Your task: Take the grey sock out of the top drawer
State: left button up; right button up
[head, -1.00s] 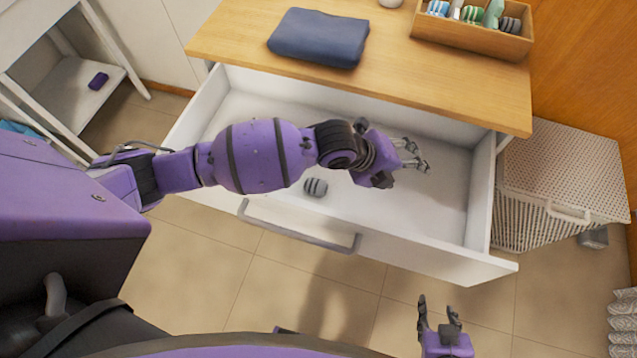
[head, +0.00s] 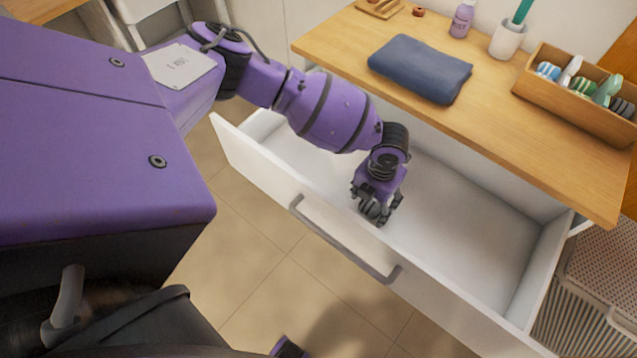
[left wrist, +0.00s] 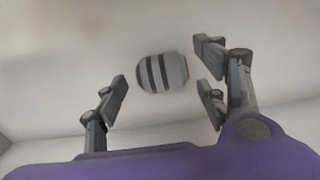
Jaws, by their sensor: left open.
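The grey sock (left wrist: 162,72) is a small rolled bundle with dark stripes, lying on the white floor of the open top drawer (head: 480,215). In the left wrist view it lies between and beyond the spread fingers of my left gripper (left wrist: 165,95), with a gap on each side. In the head view my left gripper (head: 377,212) points down into the drawer near its front wall and mostly hides the sock. The left gripper is open and empty. My right gripper is not in view.
A wooden top (head: 500,105) overhangs the drawer's back, with a folded blue cloth (head: 420,68) and a wooden organizer (head: 575,93) on it. The drawer handle (head: 340,240) is on the front. A wicker basket (head: 600,285) stands at right. The drawer's right part is empty.

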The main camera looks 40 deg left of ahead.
pick_arm(q)
jog(key=shift+a+f, duration=0.1)
jog(key=shift+f, duration=0.8)
jog(key=shift+c, duration=0.5)
jog(key=c, duration=0.8)
jog(key=shift+r, duration=0.1)
jog(key=shift+c, duration=0.2)
jog(key=shift+r, duration=0.15)
